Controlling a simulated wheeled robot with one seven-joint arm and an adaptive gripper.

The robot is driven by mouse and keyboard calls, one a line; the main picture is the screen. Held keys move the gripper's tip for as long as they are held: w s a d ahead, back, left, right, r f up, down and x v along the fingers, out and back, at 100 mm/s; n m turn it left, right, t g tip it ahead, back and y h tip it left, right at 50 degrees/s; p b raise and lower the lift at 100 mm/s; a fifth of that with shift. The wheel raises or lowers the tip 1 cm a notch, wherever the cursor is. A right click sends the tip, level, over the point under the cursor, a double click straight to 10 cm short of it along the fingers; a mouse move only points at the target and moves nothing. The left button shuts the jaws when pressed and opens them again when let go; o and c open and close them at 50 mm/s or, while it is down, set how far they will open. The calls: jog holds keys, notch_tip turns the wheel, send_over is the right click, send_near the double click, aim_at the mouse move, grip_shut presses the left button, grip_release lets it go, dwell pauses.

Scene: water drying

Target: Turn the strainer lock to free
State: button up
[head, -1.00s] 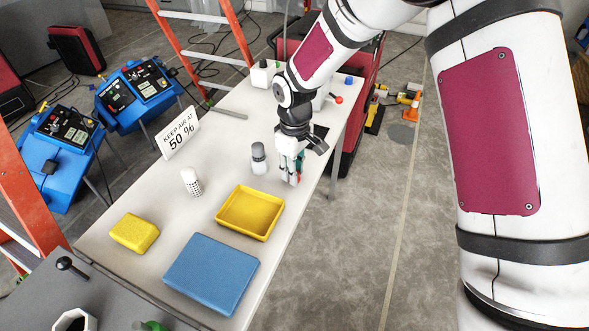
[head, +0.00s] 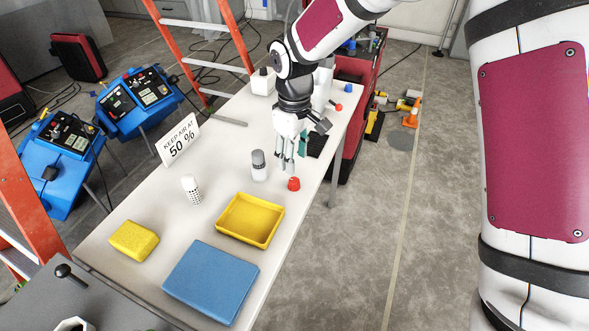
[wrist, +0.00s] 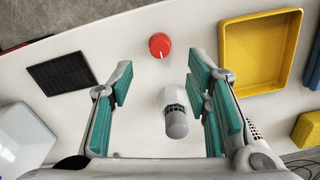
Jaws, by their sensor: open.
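A red round knob (head: 294,184) with a white mark stands on the white table near its right edge; I see no label naming it the strainer lock. It also shows in the wrist view (wrist: 160,45), ahead of and between the fingertips, apart from them. The mark points roughly down in that view. My gripper (head: 288,162) points down just above and behind the knob. In the wrist view my gripper (wrist: 160,72) is open, its green pads wide apart with nothing between the tips. A grey-capped bottle (head: 259,166) stands left of it, and a perforated white cylinder (head: 192,190) farther left.
A yellow tray (head: 248,238), blue box (head: 210,282) and yellow sponge (head: 134,240) lie at the table's near end. A dark grille panel (wrist: 62,73) lies beyond the gripper. A sign reading "KEEP AIR AT 50 %" (head: 178,140) stands at the left edge.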

jog(key=shift+r, duration=2.2)
